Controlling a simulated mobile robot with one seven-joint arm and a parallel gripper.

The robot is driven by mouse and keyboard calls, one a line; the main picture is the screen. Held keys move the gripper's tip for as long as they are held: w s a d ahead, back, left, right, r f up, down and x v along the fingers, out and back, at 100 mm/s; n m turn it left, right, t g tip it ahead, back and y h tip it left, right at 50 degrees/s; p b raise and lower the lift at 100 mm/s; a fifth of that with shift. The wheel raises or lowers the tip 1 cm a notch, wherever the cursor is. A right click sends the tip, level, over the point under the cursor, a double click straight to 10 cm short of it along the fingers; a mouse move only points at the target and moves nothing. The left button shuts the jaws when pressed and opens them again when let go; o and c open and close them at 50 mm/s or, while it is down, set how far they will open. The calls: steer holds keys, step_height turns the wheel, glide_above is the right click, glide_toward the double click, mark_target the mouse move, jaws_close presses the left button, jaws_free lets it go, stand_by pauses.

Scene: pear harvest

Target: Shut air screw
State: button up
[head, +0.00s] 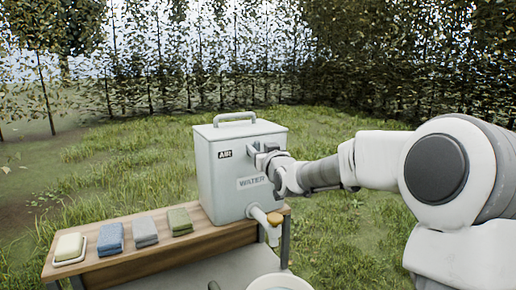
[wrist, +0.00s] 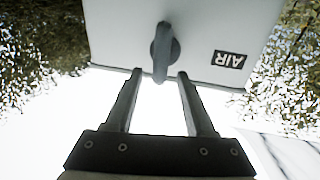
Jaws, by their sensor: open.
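The air screw (wrist: 165,45) is a dark grey knob with a bar-like grip, on the pale tank wall beside the AIR label (wrist: 229,59) in the wrist view. My gripper (wrist: 160,73) is open, and the end of the knob's bar shows between its two fingertips. I cannot tell whether the fingers touch it. In the head view, my gripper (head: 262,156) is at the upper front of the white water tank (head: 222,190), just right of the AIR label (head: 225,154). The screw is hard to make out there, largely hidden by the gripper.
The tank stands on a wooden bench (head: 130,262) with a tap (head: 275,219) low on its front. A soap bar on a dish (head: 69,247) and blue (head: 111,239), grey (head: 144,231) and green (head: 179,221) cloths lie left. A white basin (head: 280,283) is below the tap.

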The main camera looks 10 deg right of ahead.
steer(key=shift+w+a, duration=0.1)
steer(key=shift+w, duration=0.55)
jaws_close()
